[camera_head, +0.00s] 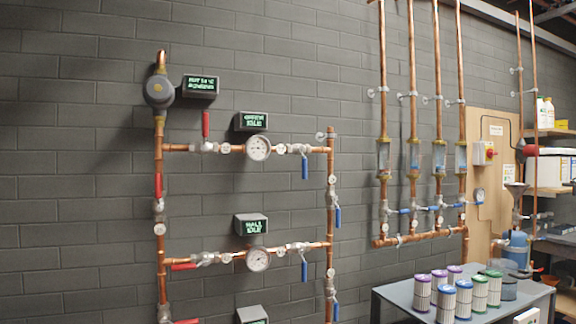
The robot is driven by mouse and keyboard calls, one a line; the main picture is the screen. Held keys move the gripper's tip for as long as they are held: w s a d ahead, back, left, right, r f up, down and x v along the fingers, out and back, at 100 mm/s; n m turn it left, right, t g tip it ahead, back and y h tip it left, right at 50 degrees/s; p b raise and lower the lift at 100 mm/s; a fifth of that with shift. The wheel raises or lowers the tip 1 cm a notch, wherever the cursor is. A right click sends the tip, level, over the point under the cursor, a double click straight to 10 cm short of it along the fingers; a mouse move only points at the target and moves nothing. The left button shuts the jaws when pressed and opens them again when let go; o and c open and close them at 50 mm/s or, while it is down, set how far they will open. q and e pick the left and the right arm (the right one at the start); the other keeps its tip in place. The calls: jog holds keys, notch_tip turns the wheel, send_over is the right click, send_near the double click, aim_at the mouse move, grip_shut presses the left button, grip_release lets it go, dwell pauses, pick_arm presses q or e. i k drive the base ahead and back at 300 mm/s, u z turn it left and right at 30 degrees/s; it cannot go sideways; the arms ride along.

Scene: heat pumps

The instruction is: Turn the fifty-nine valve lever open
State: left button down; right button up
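Copper pipes on the grey brick wall carry several valves with round white tags, whose numbers are too small to read, so I cannot tell which is fifty-nine. A red lever (205,125) stands upright, across the upper horizontal pipe. Another red lever (158,186) lies along the left vertical pipe. A red lever (184,267) lies along the middle horizontal pipe. Blue levers hang down at the upper branch (305,168) and the middle branch (304,271). More blue levers hang beside the right vertical pipe (337,217). Neither gripper is in view.
Round gauges (258,148) and dark display boxes (251,121) sit along the pipes. A grey table (392,296) with several coloured-lid canisters (422,291) stands at lower right. Behind it are more pipes with small blue handles (404,211) and a shelf (552,132).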

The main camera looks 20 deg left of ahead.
aim_at(301, 149)
jog(key=u, duration=0.85)
jog(key=i, duration=1.6)
jog(key=z, duration=0.35)
